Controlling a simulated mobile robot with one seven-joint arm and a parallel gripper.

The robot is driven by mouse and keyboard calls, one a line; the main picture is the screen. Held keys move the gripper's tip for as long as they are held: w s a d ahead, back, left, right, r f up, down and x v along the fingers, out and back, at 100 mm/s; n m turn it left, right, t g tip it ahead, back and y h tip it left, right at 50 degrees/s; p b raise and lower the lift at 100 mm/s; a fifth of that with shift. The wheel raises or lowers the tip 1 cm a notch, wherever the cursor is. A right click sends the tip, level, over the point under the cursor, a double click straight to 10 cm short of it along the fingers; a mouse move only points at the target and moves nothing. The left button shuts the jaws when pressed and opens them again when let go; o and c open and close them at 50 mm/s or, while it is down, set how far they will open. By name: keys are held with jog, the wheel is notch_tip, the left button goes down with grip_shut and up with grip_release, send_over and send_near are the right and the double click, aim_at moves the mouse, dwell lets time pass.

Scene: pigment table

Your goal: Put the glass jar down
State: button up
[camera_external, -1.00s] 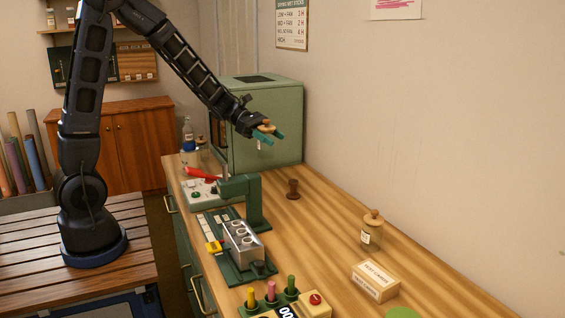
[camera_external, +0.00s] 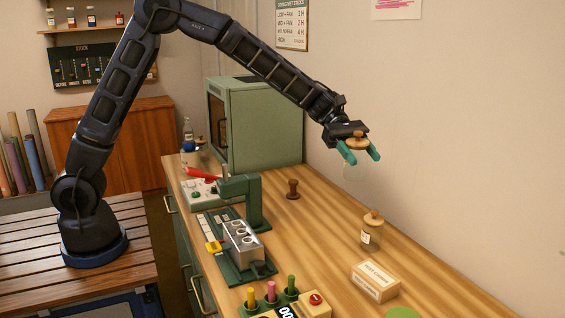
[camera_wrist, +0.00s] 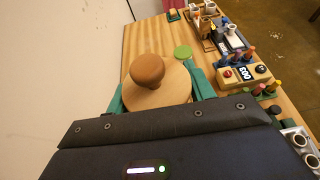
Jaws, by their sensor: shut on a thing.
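My gripper (camera_external: 361,154) has teal fingers and is shut on a glass jar with a round wooden lid (camera_external: 356,141). The jar is held in the air, well above the wooden table (camera_external: 320,225). Its clear body below the lid is barely visible. In the wrist view the lid with its knob (camera_wrist: 148,70) sits between the teal fingers (camera_wrist: 160,96), and the lid hides the glass.
A second jar with a wooden lid (camera_external: 371,236) stands below on the table. In front are a labelled wooden box (camera_external: 376,281) and a green disc (camera_external: 404,312). A brown knobbed stamp (camera_external: 292,190), green press (camera_external: 242,190) and green oven (camera_external: 265,125) stand further left. Table between stamp and jar is bare.

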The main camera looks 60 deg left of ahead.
jog(key=s+d+m+g, duration=0.2)
jog(key=d+m+g, duration=0.1)
jog(key=d, duration=1.1)
send_over(379, 278)
jog(key=shift+y, duration=0.3)
notch_tip(379, 278, down, 19)
jog(key=shift+f, duration=0.1)
jog(key=shift+f, duration=0.1)
jog(key=o, duration=1.1)
